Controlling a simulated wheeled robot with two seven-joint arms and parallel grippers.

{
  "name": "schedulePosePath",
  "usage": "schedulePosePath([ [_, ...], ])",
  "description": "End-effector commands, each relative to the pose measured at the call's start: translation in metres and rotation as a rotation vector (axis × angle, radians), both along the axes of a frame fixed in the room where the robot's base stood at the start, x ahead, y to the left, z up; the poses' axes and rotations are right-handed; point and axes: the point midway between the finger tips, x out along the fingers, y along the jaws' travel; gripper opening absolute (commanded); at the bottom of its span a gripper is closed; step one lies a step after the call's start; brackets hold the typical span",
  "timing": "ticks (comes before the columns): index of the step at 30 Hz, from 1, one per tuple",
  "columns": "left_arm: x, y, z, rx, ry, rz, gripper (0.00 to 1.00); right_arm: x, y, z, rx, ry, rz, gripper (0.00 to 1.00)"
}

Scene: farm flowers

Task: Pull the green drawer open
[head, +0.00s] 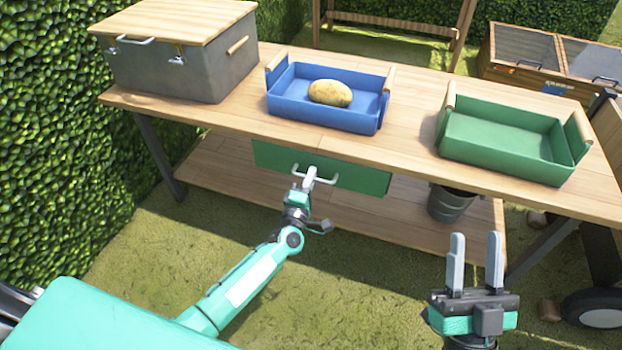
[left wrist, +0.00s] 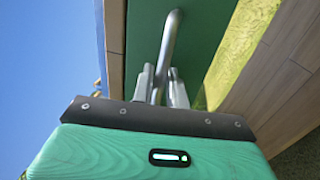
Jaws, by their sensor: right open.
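The green drawer (head: 360,178) sits under the front edge of the wooden table, its front face showing. Its grey bar handle (head: 325,181) sticks out from the middle of that face. My left gripper (head: 305,183) is at the handle. In the left wrist view, the handle (left wrist: 172,38) runs down between the two fingers of my left gripper (left wrist: 161,88), which look shut on it. Whether both fingers press on the bar is hard to see. My right gripper (head: 476,265) is open and empty, in front of the table at the right, apart from the drawer.
On the table (head: 415,85) stand a grey box with a wooden lid (head: 185,70), a blue tray (head: 325,115) holding a potato (head: 330,93), and an empty green tray (head: 505,140). A dark bucket (head: 450,203) stands on the lower shelf. Grass in front is clear.

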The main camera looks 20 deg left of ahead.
Motion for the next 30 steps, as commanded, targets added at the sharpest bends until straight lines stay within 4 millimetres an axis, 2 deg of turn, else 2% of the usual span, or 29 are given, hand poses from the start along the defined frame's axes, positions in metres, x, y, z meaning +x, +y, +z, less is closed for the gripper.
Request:
schedulePosePath([
  [10,0.003,0.000,0.000,0.001,0.001,0.000,0.15,-0.001,-0.001,0.002,0.003,-0.014,-0.002,0.42],
  [12,0.003,0.000,0.000,0.001,0.001,0.000,0.01,-0.001,-0.001,0.002,0.003,-0.014,-0.002,0.42],
  [13,0.003,0.000,0.000,0.001,0.001,0.000,0.00,-0.001,-0.001,0.002,0.003,-0.014,-0.002,0.42],
  [23,-0.001,0.000,0.001,0.001,0.002,0.000,0.00,0.000,0.000,0.002,0.000,-0.001,-0.001,0.42],
  [26,-0.009,0.000,0.002,0.001,0.001,0.000,0.00,0.004,0.004,-0.010,-0.017,0.071,0.010,0.42],
  [30,-0.030,0.001,0.002,0.001,0.004,0.000,0.00,0.010,0.013,-0.035,-0.053,0.222,0.032,0.42],
])
